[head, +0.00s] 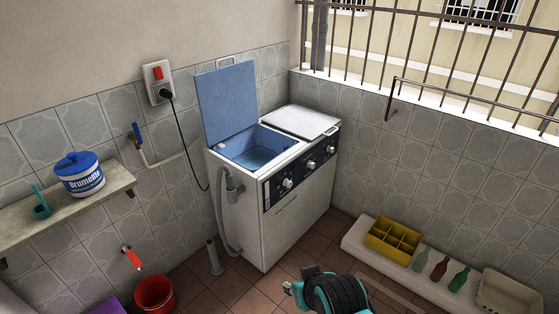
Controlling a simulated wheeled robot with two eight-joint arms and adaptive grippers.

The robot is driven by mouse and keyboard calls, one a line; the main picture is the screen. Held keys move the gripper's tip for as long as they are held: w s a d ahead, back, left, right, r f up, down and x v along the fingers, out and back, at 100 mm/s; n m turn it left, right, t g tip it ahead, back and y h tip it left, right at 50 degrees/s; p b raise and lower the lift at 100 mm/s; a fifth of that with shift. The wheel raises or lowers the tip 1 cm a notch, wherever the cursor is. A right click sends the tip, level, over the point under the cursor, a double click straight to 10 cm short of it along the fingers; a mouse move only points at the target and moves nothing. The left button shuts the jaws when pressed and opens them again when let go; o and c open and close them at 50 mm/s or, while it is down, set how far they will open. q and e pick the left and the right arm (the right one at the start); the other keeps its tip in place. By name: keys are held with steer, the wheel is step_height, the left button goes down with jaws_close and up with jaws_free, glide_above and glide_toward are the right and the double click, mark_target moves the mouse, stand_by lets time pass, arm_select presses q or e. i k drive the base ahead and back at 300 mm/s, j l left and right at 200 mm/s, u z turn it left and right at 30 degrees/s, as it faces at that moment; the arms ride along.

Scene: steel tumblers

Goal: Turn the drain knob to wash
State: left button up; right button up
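A white twin-tub washing machine (296,217) stands against the tiled wall. Its dark sloping front panel carries three pale knobs: a near left one (287,183), a middle one (311,165) and a far right one (331,149). The panel markings are too small to read, so I cannot tell which is the drain knob or where it points. A black and teal part of my arm, likely the right (330,292), shows at the bottom edge, below and apart from the machine. Its finger opening is not clear. My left gripper is out of view.
The blue lid (228,103) of the left tub stands open, with water (257,157) inside; the right lid (300,121) is shut. A grey hose (224,215) hangs on the left side. A yellow crate (392,240) and bottles stand on a ledge at right. Red bucket (155,293) lower left.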

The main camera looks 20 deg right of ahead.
mark_target(312, 165)
steer(key=i+l+u, duration=0.15)
steer(key=l+u, duration=0.15)
steer(key=l, duration=0.25)
steer(key=i+l+u, duration=0.1)
steer(key=l+u, duration=0.2)
steer(key=l, duration=0.3)
steer(key=l+u, duration=0.3)
steer(key=l, duration=1.45)
steer(key=i+l+u, duration=0.1)
steer(key=l, duration=1.05)
